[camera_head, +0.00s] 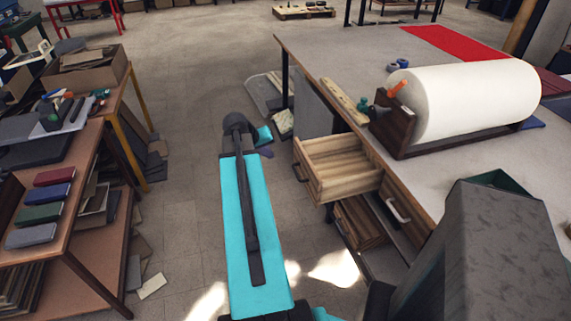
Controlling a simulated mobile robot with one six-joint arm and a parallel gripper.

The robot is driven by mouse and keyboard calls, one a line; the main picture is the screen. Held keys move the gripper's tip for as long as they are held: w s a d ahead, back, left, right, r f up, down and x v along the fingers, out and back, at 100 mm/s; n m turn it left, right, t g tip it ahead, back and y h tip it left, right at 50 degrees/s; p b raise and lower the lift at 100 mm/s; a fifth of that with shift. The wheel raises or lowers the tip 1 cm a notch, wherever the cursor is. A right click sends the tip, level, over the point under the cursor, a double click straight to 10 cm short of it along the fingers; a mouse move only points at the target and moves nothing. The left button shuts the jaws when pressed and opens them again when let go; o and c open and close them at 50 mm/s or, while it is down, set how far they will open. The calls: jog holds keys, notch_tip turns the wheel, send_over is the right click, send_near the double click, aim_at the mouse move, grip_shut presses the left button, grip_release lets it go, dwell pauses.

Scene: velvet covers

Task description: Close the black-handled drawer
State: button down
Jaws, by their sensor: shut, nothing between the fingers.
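A pale wooden drawer (345,160) stands pulled out, empty, from under the large grey worktable. Its front panel (306,180) faces left, and a dark handle (299,172) shows on it, seen nearly edge-on. A second drawer front (408,216) with a lighter grey handle (398,210) sits flush nearer to me. My gripper (267,146) is at the far end of my cyan arm, left of and beyond the open drawer's front, apart from it. It is small and partly hidden by the arm; it is shut and empty.
The worktable (330,55) carries a large white roll (465,100) in a wooden holder. Wooden pieces (360,222) lie on a shelf below the open drawer. A brown table (75,185) with coloured books stands left. The floor between is mostly clear.

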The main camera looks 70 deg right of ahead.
jog(key=shift+f, duration=0.15)
jog(key=s+d+f+p, duration=0.4)
jog(key=d+f, duration=0.3)
jog(key=f, duration=0.1)
jog(key=shift+s+d+f, duration=0.25)
jog(key=shift+d+f, duration=0.1)
jog(key=shift+d, duration=0.05)
dwell(0.4)
